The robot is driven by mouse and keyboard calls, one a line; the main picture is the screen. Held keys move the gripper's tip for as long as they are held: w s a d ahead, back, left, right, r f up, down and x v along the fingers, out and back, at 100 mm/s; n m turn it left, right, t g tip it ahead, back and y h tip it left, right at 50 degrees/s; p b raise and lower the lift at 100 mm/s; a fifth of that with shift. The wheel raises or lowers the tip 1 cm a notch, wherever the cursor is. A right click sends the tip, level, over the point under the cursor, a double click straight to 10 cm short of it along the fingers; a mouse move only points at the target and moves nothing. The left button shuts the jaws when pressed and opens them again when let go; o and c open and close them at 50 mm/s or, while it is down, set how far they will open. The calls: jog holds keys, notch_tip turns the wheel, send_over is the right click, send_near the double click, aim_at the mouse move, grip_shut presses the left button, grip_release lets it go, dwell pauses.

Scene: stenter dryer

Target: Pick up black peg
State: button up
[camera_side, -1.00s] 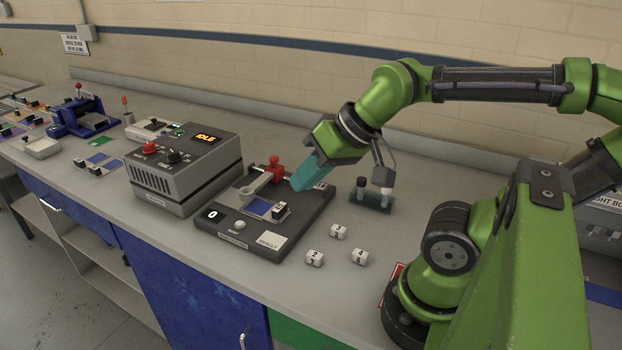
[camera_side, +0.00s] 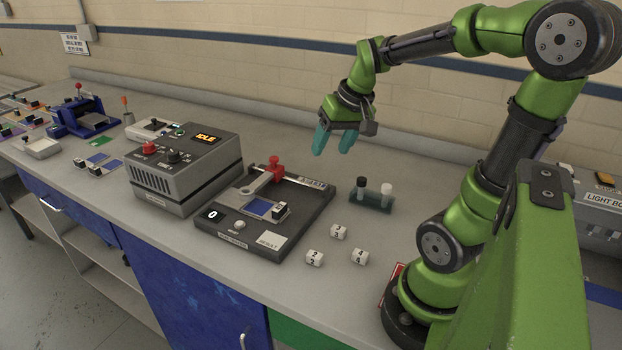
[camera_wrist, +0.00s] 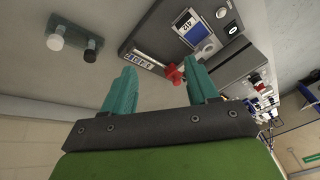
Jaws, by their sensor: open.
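The black peg (camera_side: 361,184) stands upright in a small dark green rack (camera_side: 372,202), beside a white peg (camera_side: 386,189). In the wrist view the black peg (camera_wrist: 91,44) and the white peg (camera_wrist: 55,41) show at the upper left, with the rack (camera_wrist: 75,31). My gripper (camera_side: 332,149) has teal fingers spread apart with nothing between them. It is raised above the bench, up and left of the rack in the side view. In the wrist view the fingers (camera_wrist: 163,70) are clear of both pegs.
A dark test fixture (camera_side: 305,205) with a red clamp (camera_side: 275,168) lies left of the rack. A grey control box (camera_side: 185,168) reading IDLE stands further left. Several white numbered cubes (camera_side: 338,232) lie in front of the rack. The bench behind the rack is clear.

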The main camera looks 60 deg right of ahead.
jog(key=n+g, duration=0.1)
jog(key=g, duration=0.1)
send_over(362, 179)
jog(key=a, duration=0.3)
notch_tip(362, 179, down, 2)
jog(key=s+d+n, duration=0.2)
jog(key=d+n, duration=0.1)
jog(key=n, duration=0.1)
jog(key=shift+g, duration=0.4)
jog(key=f, duration=0.5)
jog(key=w+f, duration=0.1)
jog(key=f, duration=0.5)
jog(key=w+f, duration=0.1)
jog(key=f, duration=0.4)
jog(key=shift+d+f, duration=0.1)
jog(key=shift+f, duration=0.05)
